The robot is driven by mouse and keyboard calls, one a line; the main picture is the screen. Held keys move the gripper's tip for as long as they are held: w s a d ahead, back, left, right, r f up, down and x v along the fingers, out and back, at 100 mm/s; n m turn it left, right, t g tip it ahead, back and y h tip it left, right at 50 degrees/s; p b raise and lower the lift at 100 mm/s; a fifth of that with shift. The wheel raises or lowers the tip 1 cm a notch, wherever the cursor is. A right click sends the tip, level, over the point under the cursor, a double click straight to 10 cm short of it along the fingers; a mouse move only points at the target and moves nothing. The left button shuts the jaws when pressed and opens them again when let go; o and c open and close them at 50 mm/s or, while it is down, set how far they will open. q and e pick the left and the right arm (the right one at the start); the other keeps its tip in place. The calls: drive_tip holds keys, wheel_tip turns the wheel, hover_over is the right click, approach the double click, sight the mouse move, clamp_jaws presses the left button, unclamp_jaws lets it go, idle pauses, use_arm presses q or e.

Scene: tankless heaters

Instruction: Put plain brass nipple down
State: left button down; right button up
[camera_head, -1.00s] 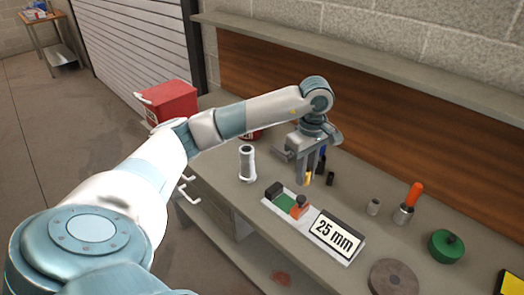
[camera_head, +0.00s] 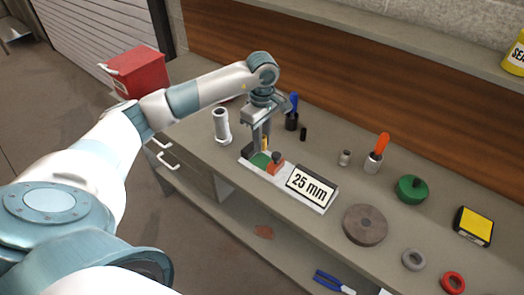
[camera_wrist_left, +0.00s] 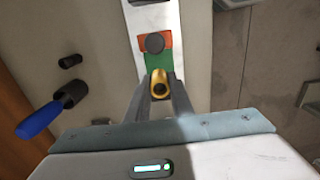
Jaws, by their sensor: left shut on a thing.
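My left gripper (camera_head: 262,143) is shut on the plain brass nipple (camera_wrist_left: 159,84), a short gold tube whose open end shows in the left wrist view. In the head view only a sliver of the nipple (camera_head: 265,144) shows between the fingers. The gripper points down over the green part of a small grey fixture (camera_head: 318,203) with orange and black blocks and a "25 mm" sign (camera_head: 311,184). The green pad (camera_wrist_left: 158,60) lies just beyond the nipple in the wrist view. I cannot tell whether the nipple touches it. My right gripper is not in view.
A white pipe fitting (camera_head: 221,127) stands left of the fixture. A blue-handled tool in a dark holder (camera_head: 292,120) and a small black cylinder (camera_head: 303,134) stand behind. A grey disc (camera_head: 365,225) and green round part (camera_head: 411,189) lie right. A red box (camera_head: 138,74) is far left.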

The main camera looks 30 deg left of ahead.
sight(262, 161)
use_arm(q)
drive_tip(key=shift+f, duration=1)
drive_tip(key=shift+f+p, duration=0.95)
drive_tip(key=shift+f, duration=0.9)
drive_tip(key=shift+f, duration=0.1)
